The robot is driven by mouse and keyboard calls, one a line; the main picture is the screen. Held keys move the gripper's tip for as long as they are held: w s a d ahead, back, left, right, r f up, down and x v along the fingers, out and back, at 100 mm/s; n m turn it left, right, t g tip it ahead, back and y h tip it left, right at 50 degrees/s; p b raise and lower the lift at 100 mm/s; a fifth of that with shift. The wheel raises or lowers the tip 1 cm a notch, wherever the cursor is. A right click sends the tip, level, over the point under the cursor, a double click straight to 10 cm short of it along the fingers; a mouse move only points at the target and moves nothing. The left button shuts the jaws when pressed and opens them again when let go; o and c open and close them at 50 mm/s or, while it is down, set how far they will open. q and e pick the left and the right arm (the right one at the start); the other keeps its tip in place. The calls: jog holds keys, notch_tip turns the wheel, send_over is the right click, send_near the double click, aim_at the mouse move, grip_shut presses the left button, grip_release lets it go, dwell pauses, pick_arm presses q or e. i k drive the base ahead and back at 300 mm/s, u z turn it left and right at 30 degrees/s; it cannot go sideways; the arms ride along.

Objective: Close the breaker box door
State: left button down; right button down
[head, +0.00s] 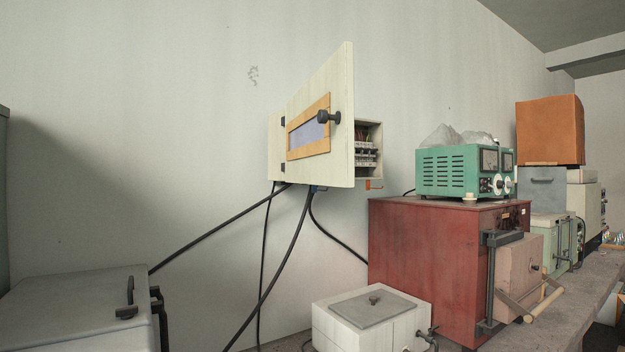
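The breaker box (372,135) is a pale cream cabinet on the wall, near the middle of the head view. Its door (343,90) is hinged on the left and stands open, swung out from the wall. The door has an orange-framed window (308,135) and a black round knob (328,117) near its free edge. Behind that edge, a row of breakers and some wires (366,150) show inside the box. The door hides the rest of the interior. Neither of my grippers is in view.
Black cables (285,262) hang below the box. A red cabinet (425,265) carries a green instrument (462,170) at the right. A white lidded box (370,318) stands at the front, and a grey case (75,305) at lower left. The space before the door is clear.

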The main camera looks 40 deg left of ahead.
aim_at(322, 147)
jog(key=k, duration=0.9)
jog(key=u, duration=1.9)
jog(key=i, duration=0.5)
jog(key=z, duration=0.1)
